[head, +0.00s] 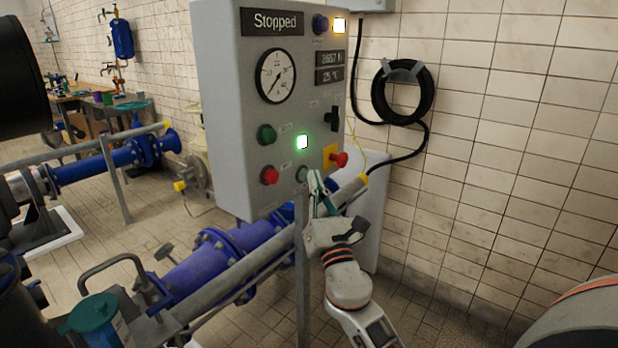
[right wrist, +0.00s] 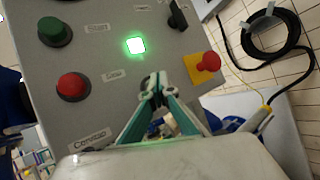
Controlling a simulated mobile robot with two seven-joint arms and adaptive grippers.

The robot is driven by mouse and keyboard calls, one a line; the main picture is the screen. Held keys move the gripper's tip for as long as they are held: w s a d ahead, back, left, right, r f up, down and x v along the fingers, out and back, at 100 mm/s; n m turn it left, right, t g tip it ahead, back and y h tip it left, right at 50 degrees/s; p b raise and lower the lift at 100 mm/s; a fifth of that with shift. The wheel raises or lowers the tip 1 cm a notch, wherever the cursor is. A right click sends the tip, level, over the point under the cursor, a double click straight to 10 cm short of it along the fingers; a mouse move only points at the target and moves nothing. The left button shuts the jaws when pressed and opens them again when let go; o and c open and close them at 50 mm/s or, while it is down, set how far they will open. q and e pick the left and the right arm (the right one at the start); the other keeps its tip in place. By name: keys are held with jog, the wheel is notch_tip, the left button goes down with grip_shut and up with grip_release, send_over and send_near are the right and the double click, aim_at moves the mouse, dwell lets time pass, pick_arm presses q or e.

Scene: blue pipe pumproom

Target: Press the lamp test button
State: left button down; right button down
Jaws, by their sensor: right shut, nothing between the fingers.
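The grey control panel (head: 225,110) hangs in the middle of the head view, its display reading "Stopped". A small dark round button (head: 302,174) sits low on its face, right of the red button and below the lit green lamp (head: 302,142). My right gripper (head: 315,181) is shut and empty, its fingertips right at this button. In the right wrist view the fingertips (right wrist: 157,90) largely cover the button, and I cannot tell whether they touch it. The small label (right wrist: 114,75) nearby is hard to read. My left gripper is not in view.
Beside the button are a red button (head: 269,175), a green button (head: 266,134) and a red emergency stop (head: 339,160) on a yellow plate. A black selector (head: 333,120) sits above. Blue pipes (head: 215,262) run below the panel. A coiled black cable (head: 403,92) hangs on the wall.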

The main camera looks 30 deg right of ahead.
jog(key=s, duration=0.1)
jog(key=s+d, duration=0.1)
jog(key=s, duration=0.1)
jog(key=s+d, duration=0.1)
jog(key=s, duration=0.1)
jog(key=shift+s+d, duration=0.15)
jog(key=shift+s, duration=0.1)
dwell(0.4)
dwell(0.6)
jog(key=s+a+f+m+g+y, duration=0.2)
jog(key=a+f+m+g, duration=0.3)
jog(key=f, duration=0.8)
jog(key=s+a+f+m+g+y, duration=0.1)
jog(key=s+a+f+m+y, duration=0.15)
jog(key=f+m, duration=0.75)
jog(key=s+a+f+m+g+y, duration=0.2)
jog(key=s+a+f+m, duration=0.3)
jog(key=s+f, duration=0.3)
jog(key=s+a+f+m+g+y, duration=0.2)
jog(key=s+a+f+m+g, duration=0.2)
jog(key=s+f, duration=0.5)
notch_tip(320, 180, down, 6)
jog(key=shift+s+a+f+m, duration=0.25)
jog(key=shift+a+m, duration=0.35)
jog(key=shift+m, duration=0.4)
